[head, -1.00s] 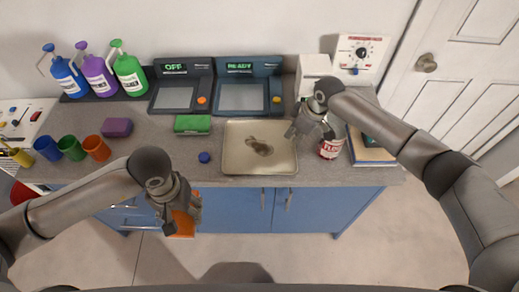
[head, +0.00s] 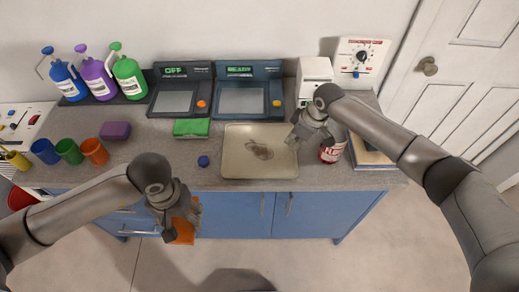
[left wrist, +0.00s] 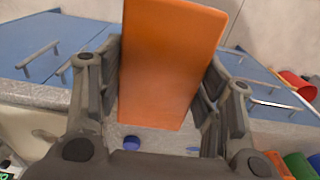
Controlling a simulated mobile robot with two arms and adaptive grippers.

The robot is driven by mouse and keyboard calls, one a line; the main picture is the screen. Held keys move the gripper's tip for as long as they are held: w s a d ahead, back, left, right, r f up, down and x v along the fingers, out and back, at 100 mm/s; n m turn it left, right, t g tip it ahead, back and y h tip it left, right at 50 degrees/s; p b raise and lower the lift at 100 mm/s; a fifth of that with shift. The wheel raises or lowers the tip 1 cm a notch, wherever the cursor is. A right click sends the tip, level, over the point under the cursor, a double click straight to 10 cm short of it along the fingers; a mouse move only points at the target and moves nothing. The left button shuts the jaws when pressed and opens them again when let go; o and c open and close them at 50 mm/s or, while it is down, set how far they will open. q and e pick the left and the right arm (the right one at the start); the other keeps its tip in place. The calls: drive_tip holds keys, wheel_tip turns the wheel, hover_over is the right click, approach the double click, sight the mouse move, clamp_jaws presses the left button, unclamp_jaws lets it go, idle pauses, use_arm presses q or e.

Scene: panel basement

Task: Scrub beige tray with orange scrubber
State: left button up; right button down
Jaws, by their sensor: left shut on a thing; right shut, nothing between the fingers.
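The beige tray (head: 236,165) lies on the grey counter, with a dark brownish stain (head: 259,150) near its middle. My left gripper (head: 181,222) is shut on the orange scrubber (head: 184,231) and holds it in front of the counter's front edge, left of the tray. In the left wrist view the orange scrubber (left wrist: 170,65) sits between both fingers. My right gripper (head: 297,143) is shut and empty over the tray's right edge; whether it touches the tray I cannot tell.
A red-labelled can (head: 332,153) stands close to my right gripper. Blue, green and orange cups (head: 95,151) stand at the left. Two consoles (head: 248,98) stand behind.

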use_arm(q)
drive_tip(key=shift+f+b, duration=0.3)
drive_tip(key=shift+b, duration=0.05)
use_arm(e)
drive_tip(key=shift+f, duration=0.5)
use_arm(q)
drive_tip(key=shift+r, duration=0.15)
use_arm(e)
drive_tip(key=shift+r, duration=0.15)
use_arm(q)
wheel_tip(320, 180, up, 6)
drive_tip(key=p, duration=0.6)
use_arm(e)
wheel_tip(320, 180, up, 6)
drive_tip(key=shift+f, duration=0.1)
